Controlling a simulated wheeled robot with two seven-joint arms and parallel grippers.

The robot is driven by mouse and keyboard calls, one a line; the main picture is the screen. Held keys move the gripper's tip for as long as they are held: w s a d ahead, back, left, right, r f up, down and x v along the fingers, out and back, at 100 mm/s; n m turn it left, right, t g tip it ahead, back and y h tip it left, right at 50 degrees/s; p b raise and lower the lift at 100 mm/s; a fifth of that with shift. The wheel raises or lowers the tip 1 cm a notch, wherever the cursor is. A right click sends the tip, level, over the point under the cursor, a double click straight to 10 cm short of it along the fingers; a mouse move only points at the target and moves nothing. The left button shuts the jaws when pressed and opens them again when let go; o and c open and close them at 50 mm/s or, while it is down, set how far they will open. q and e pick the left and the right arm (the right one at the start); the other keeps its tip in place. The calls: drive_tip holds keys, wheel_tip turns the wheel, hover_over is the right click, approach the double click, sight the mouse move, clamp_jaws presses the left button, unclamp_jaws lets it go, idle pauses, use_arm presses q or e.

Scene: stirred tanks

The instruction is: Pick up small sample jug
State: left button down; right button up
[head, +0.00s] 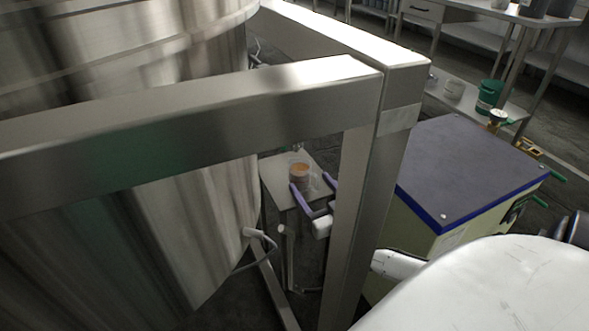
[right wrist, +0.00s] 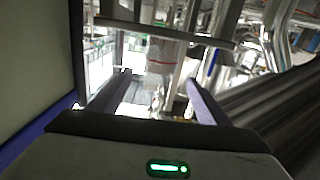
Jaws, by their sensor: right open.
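The small sample jug (head: 300,172) is a clear vessel with orange-brown contents. It stands upright on a small metal stand (head: 272,172) beside the large steel tank, seen under the frame beam. My right gripper (head: 310,181) has two purple fingers, open, with the jug close to the fingertips and roughly between them in the head view. I cannot tell whether they touch it. In the right wrist view, the open gripper (right wrist: 158,78) points at a clear cylindrical vessel with red marks, likely the jug (right wrist: 165,54), just beyond the fingertips. My left gripper is not in view.
A steel frame beam (head: 200,112) and post (head: 372,165) stand between the head camera and the jug, hiding part of my right arm. The steel tank (head: 215,205) is left of the stand. A blue-edged cabinet (head: 465,165) is right of the post. A green bucket (head: 489,95) sits behind.

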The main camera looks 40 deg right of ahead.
sight(305, 176)
drive_tip(key=shift+b+x, duration=0.45)
drive_tip(key=shift+x, duration=0.75)
drive_tip(key=b+x, duration=0.2)
drive_tip(key=x, duration=0.1)
drive_tip(key=b+x, duration=0.1)
drive_tip(key=shift+w+d+f, duration=0.1)
drive_tip(key=shift+w+f, duration=0.1)
drive_tip(key=shift+f, duration=0.05)
drive_tip(key=shift+w+d+r, duration=0.1)
drive_tip(key=shift+w, duration=0.2)
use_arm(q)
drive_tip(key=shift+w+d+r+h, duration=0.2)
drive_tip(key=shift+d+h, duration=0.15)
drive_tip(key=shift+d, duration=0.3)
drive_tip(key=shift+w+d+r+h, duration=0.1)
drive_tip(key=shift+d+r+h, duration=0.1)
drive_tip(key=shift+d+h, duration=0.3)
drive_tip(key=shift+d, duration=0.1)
use_arm(e)
drive_tip(key=shift+c, duration=0.4)
drive_tip(key=c, duration=1.1)
drive_tip(key=shift+c, duration=1.2)
drive_tip(key=shift+r, duration=0.1)
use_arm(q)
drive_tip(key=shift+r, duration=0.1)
use_arm(e)
drive_tip(key=shift+r, duration=0.1)
